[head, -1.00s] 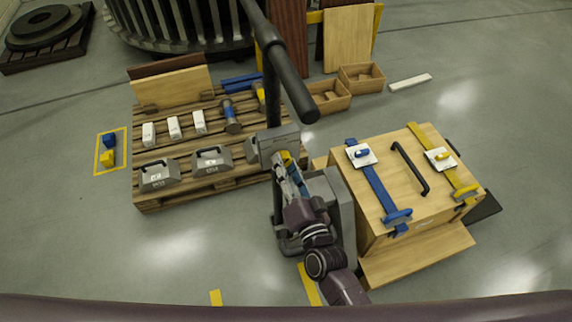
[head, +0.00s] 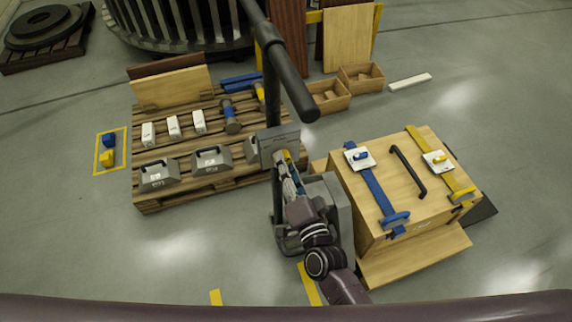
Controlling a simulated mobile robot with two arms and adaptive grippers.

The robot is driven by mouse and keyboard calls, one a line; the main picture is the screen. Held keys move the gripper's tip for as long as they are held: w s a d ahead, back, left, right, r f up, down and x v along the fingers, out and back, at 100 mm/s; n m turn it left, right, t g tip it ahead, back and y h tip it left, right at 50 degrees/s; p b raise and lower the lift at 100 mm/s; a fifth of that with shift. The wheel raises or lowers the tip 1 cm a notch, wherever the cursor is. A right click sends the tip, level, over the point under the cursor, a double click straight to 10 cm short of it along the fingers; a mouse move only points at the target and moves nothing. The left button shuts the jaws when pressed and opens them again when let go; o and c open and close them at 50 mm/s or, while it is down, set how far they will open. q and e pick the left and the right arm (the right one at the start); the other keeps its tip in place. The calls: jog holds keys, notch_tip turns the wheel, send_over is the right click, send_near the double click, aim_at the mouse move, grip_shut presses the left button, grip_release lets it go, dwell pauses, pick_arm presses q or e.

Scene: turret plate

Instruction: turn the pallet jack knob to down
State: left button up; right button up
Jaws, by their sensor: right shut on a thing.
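The pallet jack has a long black tiller (head: 291,75) and a grey control head (head: 268,144). Its grey body (head: 341,208) stands beside the wooden crate. The knob is at the right side of the control head and mostly hidden by my gripper; its turned position cannot be read. My right gripper (head: 285,160) is shut on the knob, with its arm reaching up from the bottom of the picture. My left gripper is not in view.
The strapped wooden crate (head: 362,222) stands right of the jack. Left of it, a wooden pallet (head: 202,188) holds weights, white blocks and hammers. Two small open boxes (head: 326,105) stand behind. Floor is free at the lower left.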

jog(key=o, duration=1.2)
jog(key=shift+c, duration=0.2)
jog(key=v, duration=1.2)
